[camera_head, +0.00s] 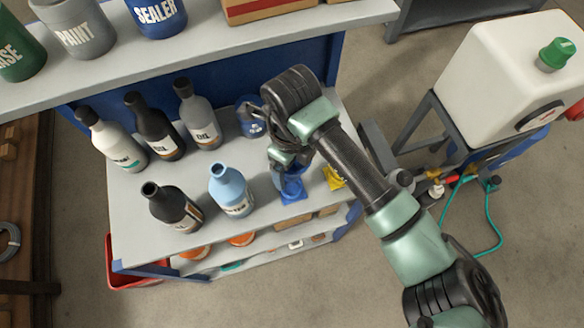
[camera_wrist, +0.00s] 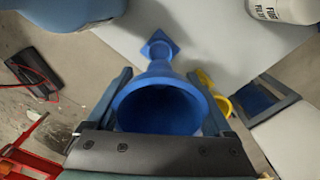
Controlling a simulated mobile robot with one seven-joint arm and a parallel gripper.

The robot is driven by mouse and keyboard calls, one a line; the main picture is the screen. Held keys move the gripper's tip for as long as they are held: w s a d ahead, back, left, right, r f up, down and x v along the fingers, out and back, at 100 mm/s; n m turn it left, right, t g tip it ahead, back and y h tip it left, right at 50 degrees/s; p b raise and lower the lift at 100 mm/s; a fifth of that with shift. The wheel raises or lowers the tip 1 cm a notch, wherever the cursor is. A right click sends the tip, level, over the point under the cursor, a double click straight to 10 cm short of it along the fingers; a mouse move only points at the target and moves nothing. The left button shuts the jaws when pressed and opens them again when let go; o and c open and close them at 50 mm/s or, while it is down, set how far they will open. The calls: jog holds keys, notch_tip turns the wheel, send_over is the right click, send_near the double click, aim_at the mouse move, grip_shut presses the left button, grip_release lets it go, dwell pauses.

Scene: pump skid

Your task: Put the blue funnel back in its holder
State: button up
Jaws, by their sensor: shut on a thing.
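The blue funnel (camera_head: 292,181) is in my gripper (camera_head: 287,163), above the bench top near its front edge. In the wrist view my gripper (camera_wrist: 165,105) has its fingers on either side of the funnel's wide round mouth (camera_wrist: 160,108), shut on it. The funnel's narrow part points away from the wrist camera, towards a flat blue square piece (camera_wrist: 160,47). That square piece, seemingly the holder's base, rests on the bench in the head view (camera_head: 294,196). I cannot tell whether the spout is inside the holder or just above it.
A yellow piece (camera_head: 334,178) lies close right of the funnel. A light blue bottle (camera_head: 231,189) stands close left, with several dark and white bottles beyond. A blue container (camera_head: 251,118) stands behind. A shelf (camera_head: 230,38) overhangs the back. A white tank (camera_head: 515,75) stands right.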

jog(key=shift+f+m, duration=0.25)
jog(key=shift+m, duration=0.15)
jog(key=shift+f+b, duration=2.1)
jog(key=shift+f, duration=0.5)
jog(key=shift+f+b, duration=1.45)
jog(key=shift+f, duration=0.3)
jog(key=o, duration=1.3)
notch_tip(320, 180, up, 13)
jog(key=shift+r, duration=0.1)
